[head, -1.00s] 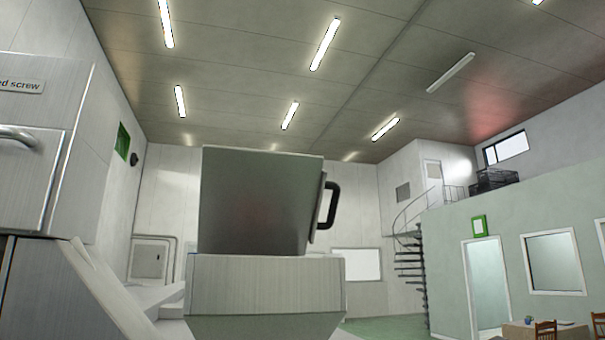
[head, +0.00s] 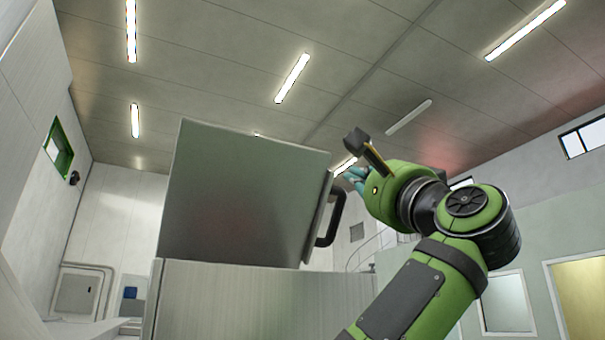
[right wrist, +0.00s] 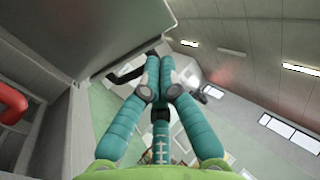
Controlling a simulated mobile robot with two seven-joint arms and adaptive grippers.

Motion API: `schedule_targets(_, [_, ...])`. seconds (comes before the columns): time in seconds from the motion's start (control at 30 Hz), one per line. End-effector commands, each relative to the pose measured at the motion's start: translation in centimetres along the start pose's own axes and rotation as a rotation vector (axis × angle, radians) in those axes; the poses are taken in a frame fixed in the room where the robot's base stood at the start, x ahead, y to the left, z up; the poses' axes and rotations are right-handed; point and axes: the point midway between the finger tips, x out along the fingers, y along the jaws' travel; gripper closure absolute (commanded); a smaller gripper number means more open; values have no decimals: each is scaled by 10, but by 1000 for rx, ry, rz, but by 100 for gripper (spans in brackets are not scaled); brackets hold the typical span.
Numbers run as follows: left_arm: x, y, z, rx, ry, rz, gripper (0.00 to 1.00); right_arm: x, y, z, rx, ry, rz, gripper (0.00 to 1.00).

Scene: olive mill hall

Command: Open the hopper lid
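The tall grey steel hopper housing (head: 240,195) stands left of centre in the head view. The hopper lid (head: 318,215) seems to be the thin panel seen nearly edge-on along its slanting right side. It carries a black bow handle (head: 333,222). My right gripper (head: 350,174) is just right of the handle's upper end, its teal fingers partly hidden by its green hand. In the right wrist view, the fingers (right wrist: 160,62) converge with tips together. The dark handle (right wrist: 122,75) passes left of them; contact cannot be told. My left gripper is out of view.
A pale base block (head: 230,300) is below the housing. In the right wrist view, a red curved part (right wrist: 12,108) is at the left edge and a green floor (right wrist: 225,120) lies beyond. Open room is right of the handle.

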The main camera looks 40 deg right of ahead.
Motion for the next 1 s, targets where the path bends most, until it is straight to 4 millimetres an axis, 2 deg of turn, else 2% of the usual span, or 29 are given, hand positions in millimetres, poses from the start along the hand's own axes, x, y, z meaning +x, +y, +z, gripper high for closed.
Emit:
schedule_targets(0.17, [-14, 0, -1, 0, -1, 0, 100, 17, -6, 2, 5, -4, 0, 100])
schedule_targets(0.6, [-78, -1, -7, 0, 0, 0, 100, 110, -8, 2, 5, -3, 0, 100])
schedule_targets(0.8, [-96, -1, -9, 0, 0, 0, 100, 132, -6, 1, 3, -2, -2, 100])
schedule_targets(1.0, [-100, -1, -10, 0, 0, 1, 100, 139, -4, 1, 4, -3, -3, 100])
